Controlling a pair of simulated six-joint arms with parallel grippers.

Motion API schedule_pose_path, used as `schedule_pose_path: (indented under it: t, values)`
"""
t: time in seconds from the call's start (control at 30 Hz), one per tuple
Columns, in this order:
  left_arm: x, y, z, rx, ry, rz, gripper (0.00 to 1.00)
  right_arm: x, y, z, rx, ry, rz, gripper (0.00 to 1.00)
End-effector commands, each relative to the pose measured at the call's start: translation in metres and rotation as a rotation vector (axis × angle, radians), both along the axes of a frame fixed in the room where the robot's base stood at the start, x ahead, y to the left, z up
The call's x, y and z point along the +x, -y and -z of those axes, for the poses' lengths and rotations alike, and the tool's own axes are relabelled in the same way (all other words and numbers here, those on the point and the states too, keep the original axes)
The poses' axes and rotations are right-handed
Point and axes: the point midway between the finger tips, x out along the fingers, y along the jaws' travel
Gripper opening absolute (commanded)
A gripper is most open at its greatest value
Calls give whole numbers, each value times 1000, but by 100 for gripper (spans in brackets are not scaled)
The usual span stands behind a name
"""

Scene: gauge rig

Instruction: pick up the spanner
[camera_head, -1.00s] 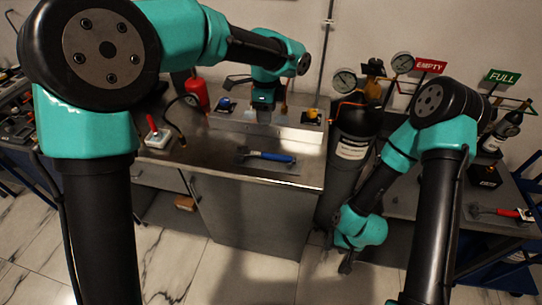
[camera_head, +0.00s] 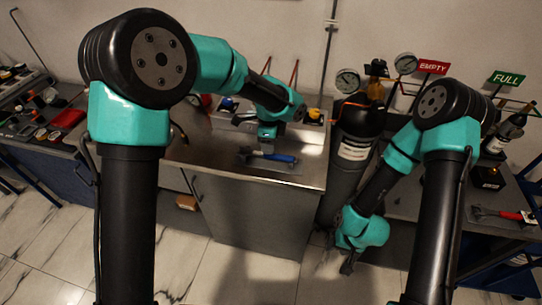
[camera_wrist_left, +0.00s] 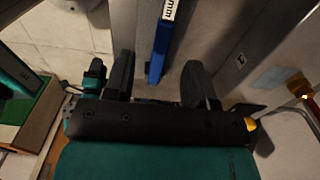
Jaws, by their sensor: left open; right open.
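A spanner with a blue handle (camera_head: 282,158) lies on the metal bench top. My left gripper (camera_head: 267,148) is just above it and covers part of it in the head view. In the left wrist view the blue handle (camera_wrist_left: 162,45) runs from the top edge down into the gap between the open fingers of my left gripper (camera_wrist_left: 160,82). The fingers are spread apart, one on each side of the handle's line, with nothing held. My right gripper (camera_head: 347,266) hangs low, open and empty, beside the dark cylinder. The head view shows its fingers only small.
The bench top (camera_head: 230,165) is clear in front of the spanner. A dark gas cylinder (camera_head: 352,150) stands at its right end. Another tool with a red handle (camera_head: 528,217) lies on the right bench. A gauge (camera_head: 347,81) and EMPTY and FULL signs stand behind.

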Motion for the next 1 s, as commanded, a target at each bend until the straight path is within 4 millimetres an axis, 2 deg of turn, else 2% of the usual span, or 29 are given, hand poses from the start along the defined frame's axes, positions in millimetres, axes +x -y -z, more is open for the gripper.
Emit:
schedule_pose_path:
  t: [0.4,0.67,0.8,1.0]
  values:
    - [0,1,4,0,1,1,51,0,0,0,0,0,0,43]
    - [0,13,34,1,-2,2,51,0,0,0,0,0,0,43]
    - [1,13,49,1,0,2,51,0,0,0,0,0,0,43]
    - [1,13,54,0,2,1,51,0,0,0,0,0,0,43]
